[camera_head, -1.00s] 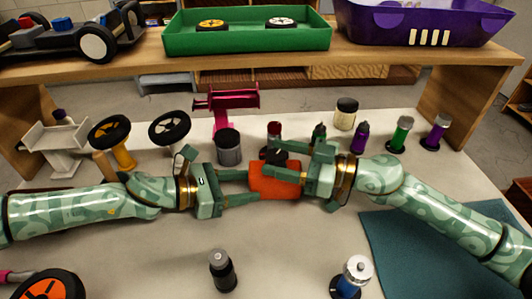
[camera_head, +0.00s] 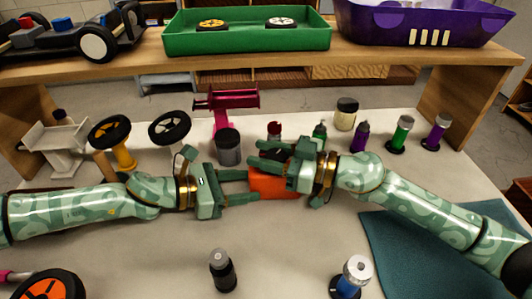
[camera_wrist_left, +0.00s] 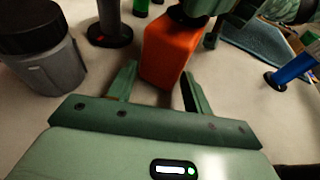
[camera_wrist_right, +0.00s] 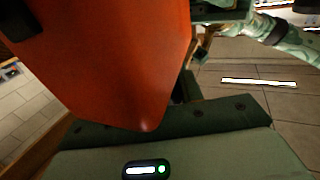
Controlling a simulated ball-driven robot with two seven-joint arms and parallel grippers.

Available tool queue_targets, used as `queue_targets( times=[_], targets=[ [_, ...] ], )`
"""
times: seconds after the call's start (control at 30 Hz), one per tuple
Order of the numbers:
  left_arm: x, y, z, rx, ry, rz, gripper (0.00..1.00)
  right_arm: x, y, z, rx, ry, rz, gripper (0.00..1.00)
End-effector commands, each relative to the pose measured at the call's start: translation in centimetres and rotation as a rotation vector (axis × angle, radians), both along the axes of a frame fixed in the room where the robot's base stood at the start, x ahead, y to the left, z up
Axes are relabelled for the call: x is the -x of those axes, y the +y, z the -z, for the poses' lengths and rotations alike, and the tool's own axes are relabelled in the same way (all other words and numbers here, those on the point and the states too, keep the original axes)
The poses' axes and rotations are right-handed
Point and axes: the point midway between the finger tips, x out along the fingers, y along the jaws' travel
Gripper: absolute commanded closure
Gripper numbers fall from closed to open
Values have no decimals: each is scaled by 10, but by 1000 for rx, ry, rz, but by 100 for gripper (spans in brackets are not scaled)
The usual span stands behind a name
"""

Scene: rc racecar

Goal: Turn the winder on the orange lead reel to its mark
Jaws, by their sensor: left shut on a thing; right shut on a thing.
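The orange lead reel (camera_head: 266,187) is a block in the middle of the table. It also shows in the left wrist view (camera_wrist_left: 168,55) and fills much of the right wrist view (camera_wrist_right: 115,55). My left gripper (camera_head: 253,186) is shut on the reel body from the left, one finger on each side. The dark winder (camera_wrist_left: 184,17) sits on top of the reel. My right gripper (camera_head: 272,156) is shut on the winder from the right and hides most of it. I cannot make out the mark.
A grey pot with a dark lid (camera_head: 228,147) and several small bottles stand close behind the reel. A black bottle (camera_head: 222,270) and a blue one (camera_head: 351,278) stand in front. A teal mat (camera_head: 400,250) lies at the right. A wooden shelf (camera_head: 270,66) spans the back.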

Motion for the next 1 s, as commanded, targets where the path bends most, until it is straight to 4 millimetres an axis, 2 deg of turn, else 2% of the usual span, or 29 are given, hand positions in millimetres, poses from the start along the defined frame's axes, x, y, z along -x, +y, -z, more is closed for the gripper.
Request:
queue_targets(
  times=[0.7,1.0],
  targets=[
    [1,-1,0,0,1,2,70,-4,-2,-2,-15,-8,423,86],
    [1,-1,0,0,0,2,70,-6,-4,-2,-9,-9,519,86]
  ],
)
